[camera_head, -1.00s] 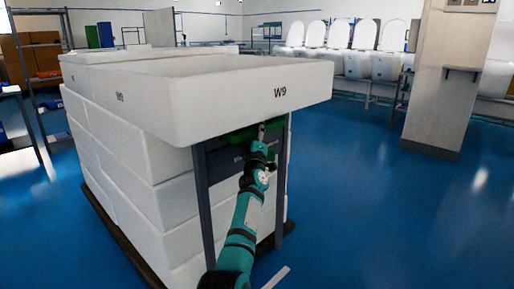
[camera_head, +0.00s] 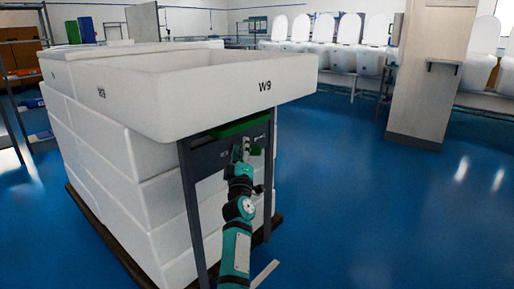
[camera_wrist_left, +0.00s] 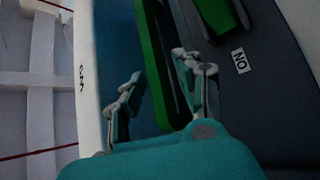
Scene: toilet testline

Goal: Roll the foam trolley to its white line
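The foam trolley is a tall stack of white foam blocks (camera_head: 105,175) on a dark base, with an open white tray marked W9 (camera_head: 215,110) on top. Its dark frame (camera_head: 190,215) faces me and has a green part (camera_head: 240,127) under the tray. My left gripper (camera_head: 246,148) is at the upper part of this frame. In the left wrist view its two fingers (camera_wrist_left: 160,92) stand apart, with a green strip (camera_wrist_left: 165,65) showing between and beyond them; I cannot tell whether they touch it. A short white line (camera_head: 264,273) shows on the floor beside my left arm. My right gripper is not in view.
Blue floor (camera_head: 370,190) is open to the right of the trolley. A pale pillar (camera_head: 425,90) stands at the back right. A row of white toilets (camera_head: 340,55) lines the back. Shelving (camera_head: 20,90) stands at the left.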

